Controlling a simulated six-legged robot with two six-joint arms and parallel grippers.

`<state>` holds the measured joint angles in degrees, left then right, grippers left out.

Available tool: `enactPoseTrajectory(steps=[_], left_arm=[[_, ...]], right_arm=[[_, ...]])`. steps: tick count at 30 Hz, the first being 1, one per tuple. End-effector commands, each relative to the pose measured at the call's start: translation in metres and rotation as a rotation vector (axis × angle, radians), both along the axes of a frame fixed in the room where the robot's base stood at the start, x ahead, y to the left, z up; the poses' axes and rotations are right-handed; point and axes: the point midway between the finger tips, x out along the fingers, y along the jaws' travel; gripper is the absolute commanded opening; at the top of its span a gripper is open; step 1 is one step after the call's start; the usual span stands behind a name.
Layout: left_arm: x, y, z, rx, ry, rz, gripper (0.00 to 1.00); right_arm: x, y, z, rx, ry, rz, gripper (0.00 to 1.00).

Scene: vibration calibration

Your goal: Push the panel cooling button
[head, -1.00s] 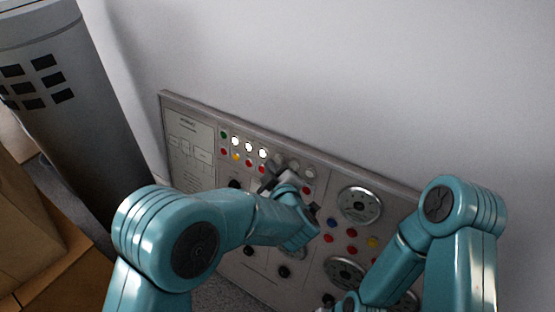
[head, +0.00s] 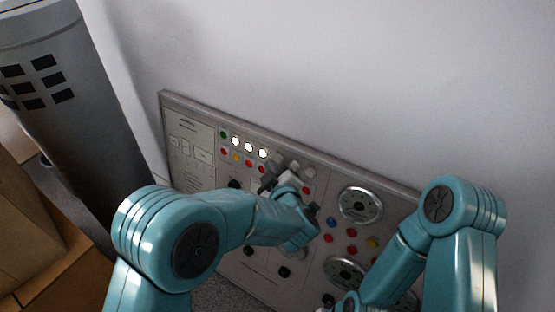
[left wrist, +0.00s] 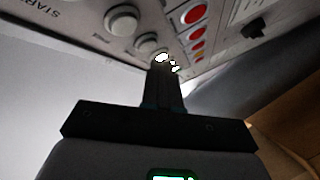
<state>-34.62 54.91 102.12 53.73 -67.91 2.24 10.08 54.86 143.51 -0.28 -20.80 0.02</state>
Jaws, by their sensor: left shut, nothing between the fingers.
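The grey control panel (head: 200,172) leans against the wall, with rows of small buttons. Several lit white buttons (head: 249,147) are in its upper row, with coloured ones below. I cannot read which is the cooling button. My left gripper (head: 272,181) is shut and empty in front of the panel's upper middle, and hides part of the button rows. In the left wrist view its shut fingers (left wrist: 163,82) point at the panel, over a lit white spot (left wrist: 162,58) by the tips. I cannot tell whether they touch it. Unlit round white buttons (left wrist: 122,18) are to the left.
Dials (head: 360,204) and coloured knobs (head: 351,233) are on the panel's right part. A tall grey cylinder (head: 75,110) stands left, with brown boxes (head: 25,235) beside it. My right arm is at the lower right, its gripper out of view. The wall above is bare.

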Motion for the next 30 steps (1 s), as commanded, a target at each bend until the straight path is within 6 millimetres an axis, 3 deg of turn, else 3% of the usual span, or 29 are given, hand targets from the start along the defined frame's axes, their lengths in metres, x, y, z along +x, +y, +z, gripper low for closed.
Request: enactPoseTrajectory(steps=[30], left_arm=[[0.0069, -0.0051, -0.0022, 0.0, 0.0, 0.0, 0.0]], right_arm=[[0.0, 0.0, -0.0024, 0.0, 0.0, 0.0, 0.66]])
